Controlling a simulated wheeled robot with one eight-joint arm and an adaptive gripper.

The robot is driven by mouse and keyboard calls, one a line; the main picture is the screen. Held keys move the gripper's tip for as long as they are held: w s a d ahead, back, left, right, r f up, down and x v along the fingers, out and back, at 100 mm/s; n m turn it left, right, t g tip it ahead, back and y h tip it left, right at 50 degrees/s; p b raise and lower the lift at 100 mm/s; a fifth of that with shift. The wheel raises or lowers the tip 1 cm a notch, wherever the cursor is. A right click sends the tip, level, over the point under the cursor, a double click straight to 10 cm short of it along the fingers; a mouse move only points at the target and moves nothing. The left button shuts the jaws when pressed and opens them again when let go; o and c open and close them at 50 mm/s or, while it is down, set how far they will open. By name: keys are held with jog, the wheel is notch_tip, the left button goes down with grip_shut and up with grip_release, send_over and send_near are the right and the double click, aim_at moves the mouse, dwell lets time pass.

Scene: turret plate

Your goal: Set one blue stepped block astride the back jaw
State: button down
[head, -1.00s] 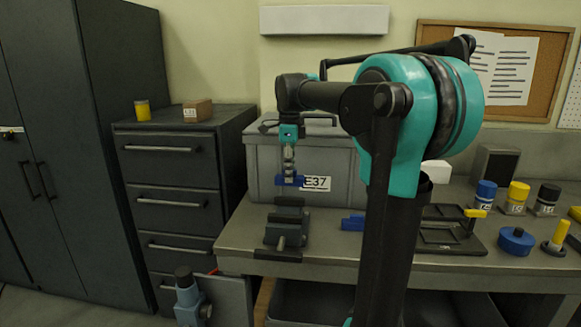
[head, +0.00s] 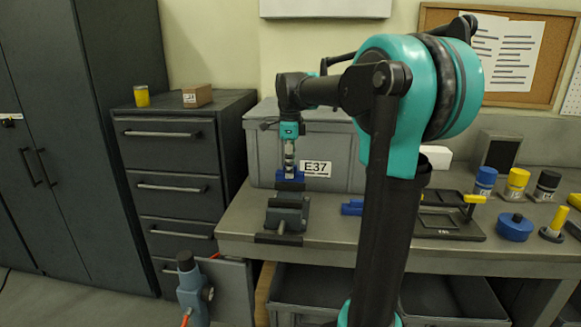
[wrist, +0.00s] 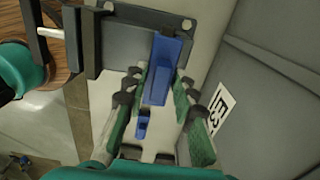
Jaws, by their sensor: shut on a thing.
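My gripper (head: 290,172) points down and is shut on a blue stepped block (head: 290,184), directly above the back jaw (head: 287,202) of the dark grey vise (head: 283,219). The block is very close to the jaw top; I cannot tell whether they touch. In the wrist view the held block (wrist: 167,68) lies between the fingers (wrist: 158,98) and overlaps the right part of the vise (wrist: 122,45). A second blue block (head: 352,207) lies on the bench right of the vise; it also shows small in the wrist view (wrist: 142,125).
A grey bin (head: 335,165) labelled E37 stands close behind the vise and gripper. A dark stand (head: 450,225), several capped jars and a blue round piece (head: 515,228) are to the right. The bench's front edge runs just before the vise.

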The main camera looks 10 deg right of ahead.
jog(key=shift+f, duration=0.3)
jog(key=shift+f, duration=0.35)
jog(key=shift+f, duration=0.9)
dwell(1.6)
jog(key=c, duration=1.2)
grip_release()
jog(key=shift+o, duration=0.2)
notch_tip(320, 180, up, 12)
jog(key=shift+r, duration=0.1)
jog(key=shift+s, duration=0.1)
